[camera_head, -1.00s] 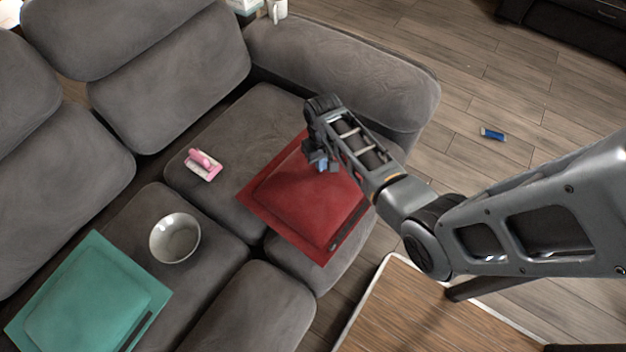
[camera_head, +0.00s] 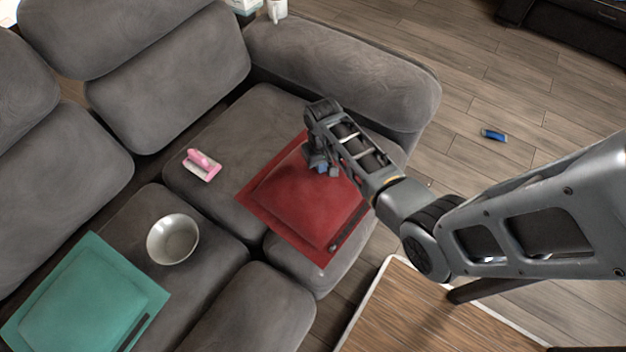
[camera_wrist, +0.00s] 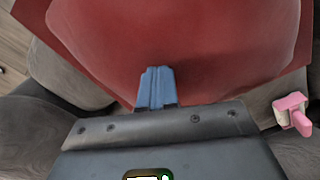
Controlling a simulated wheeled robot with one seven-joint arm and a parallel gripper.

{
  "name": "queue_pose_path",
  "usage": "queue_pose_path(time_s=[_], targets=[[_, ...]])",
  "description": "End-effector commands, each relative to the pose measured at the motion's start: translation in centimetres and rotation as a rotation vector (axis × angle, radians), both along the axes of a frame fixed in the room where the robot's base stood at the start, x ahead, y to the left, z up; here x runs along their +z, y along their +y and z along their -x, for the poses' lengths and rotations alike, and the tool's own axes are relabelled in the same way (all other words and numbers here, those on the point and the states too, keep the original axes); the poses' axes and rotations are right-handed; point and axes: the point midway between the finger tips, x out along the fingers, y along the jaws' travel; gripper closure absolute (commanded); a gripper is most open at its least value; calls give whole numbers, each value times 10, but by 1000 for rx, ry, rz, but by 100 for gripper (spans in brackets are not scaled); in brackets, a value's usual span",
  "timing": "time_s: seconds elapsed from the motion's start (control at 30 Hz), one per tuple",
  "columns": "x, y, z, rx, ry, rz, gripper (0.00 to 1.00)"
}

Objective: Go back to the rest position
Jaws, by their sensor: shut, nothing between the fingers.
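My gripper (camera_head: 322,168) hangs over the red square cushion or mat (camera_head: 300,205) on the grey sofa. Its blue fingers are together and hold nothing, as the wrist view also shows (camera_wrist: 156,88). In the wrist view the red surface (camera_wrist: 190,45) fills the area beyond the fingertips; I cannot tell how large the gap to it is. My arm reaches in from the right of the head view.
The grey sofa (camera_head: 240,120) bears a pink brush-like object (camera_head: 201,166), a bowl (camera_head: 173,239) and a teal mat (camera_head: 85,300). A wooden-topped table (camera_head: 420,315) stands at the lower right. A blue object (camera_head: 494,135) lies on the floor. Open floor shows at the upper right.

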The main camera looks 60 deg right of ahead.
Motion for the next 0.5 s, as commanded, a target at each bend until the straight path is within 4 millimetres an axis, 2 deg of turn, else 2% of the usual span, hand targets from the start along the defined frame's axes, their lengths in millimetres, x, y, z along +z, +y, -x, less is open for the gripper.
queue_pose_path(time_s=[0.03,0.2,0.5], targets=[[9,0,0,0,0,0,100],[22,0,0,1,0,0,100],[22,0,0,0,0,0,100]])
